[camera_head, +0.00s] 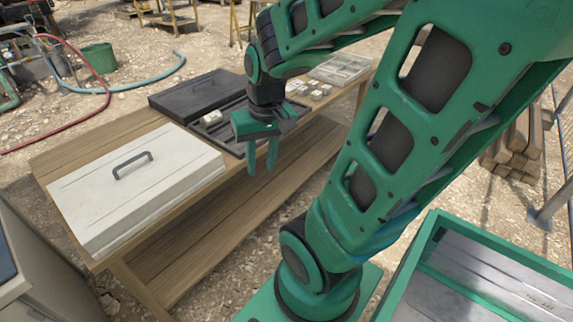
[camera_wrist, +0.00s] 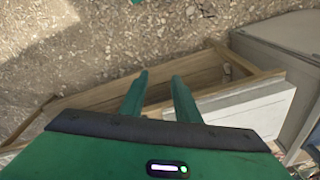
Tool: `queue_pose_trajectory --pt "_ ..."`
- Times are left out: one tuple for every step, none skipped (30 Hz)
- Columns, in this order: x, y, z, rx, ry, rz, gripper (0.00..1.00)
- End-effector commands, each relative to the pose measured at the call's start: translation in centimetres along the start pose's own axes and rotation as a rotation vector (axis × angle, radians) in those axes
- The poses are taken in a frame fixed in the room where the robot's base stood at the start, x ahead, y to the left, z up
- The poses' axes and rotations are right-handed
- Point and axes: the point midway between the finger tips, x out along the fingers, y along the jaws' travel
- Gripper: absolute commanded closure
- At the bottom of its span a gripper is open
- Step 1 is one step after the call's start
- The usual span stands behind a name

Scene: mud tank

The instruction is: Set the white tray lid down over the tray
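The white tray lid (camera_head: 165,182), a flat pale slab with a dark bar handle (camera_head: 132,165), lies level on the left end of the wooden table. It covers whatever is beneath it; only a low pale side shows, so I cannot make out a separate tray or any small gap. My gripper (camera_head: 262,168) hangs fingers-down, to the right of the lid and apart from it, by the table's front edge. Its two fingers (camera_wrist: 160,88) are parted with nothing between them. A pale slab, likely the lid, shows at the right in the wrist view (camera_wrist: 250,108).
A black flat case (camera_head: 190,92) and a dark tray (camera_head: 222,127) with a small pale block (camera_head: 211,117) sit behind my gripper. A grey compartment tray (camera_head: 340,69) and small blocks stand at the far end. A grey cabinet (camera_head: 40,265) stands close at the left.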

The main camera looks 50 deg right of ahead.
Motion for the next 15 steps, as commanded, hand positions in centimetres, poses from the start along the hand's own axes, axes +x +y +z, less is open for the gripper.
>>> queue_pose_trajectory --pt "-1.2 1.1 1.4 0.012 -0.02 0.017 0.71" --pt "-1.7 1.7 2.2 0.021 -0.038 0.027 0.71" --pt "-2.3 2.4 3.2 0.032 -0.058 0.037 0.71" --pt "-2.7 2.8 3.9 0.04 -0.073 0.043 0.71" --pt "-3.0 3.2 4.5 0.047 -0.086 0.047 0.71" --pt "-3.4 3.6 5.2 0.056 -0.101 0.051 0.71" --pt "-3.6 3.8 5.7 0.06 -0.11 0.052 0.71" --pt "-3.8 4.0 6.0 0.065 -0.117 0.054 0.71" --pt "-4.0 4.1 6.3 0.068 -0.126 0.056 0.71" --pt "-4.1 4.2 6.5 0.07 -0.129 0.056 0.71" --pt "-4.1 4.2 6.6 0.071 -0.131 0.057 0.71" --pt "-4.1 4.3 6.7 0.072 -0.133 0.057 0.71" --pt "-4.1 4.3 6.7 0.073 -0.134 0.057 0.71" --pt "-4.1 4.3 6.7 0.073 -0.134 0.057 0.71" --pt "-4.1 4.3 6.7 0.073 -0.134 0.057 0.71"
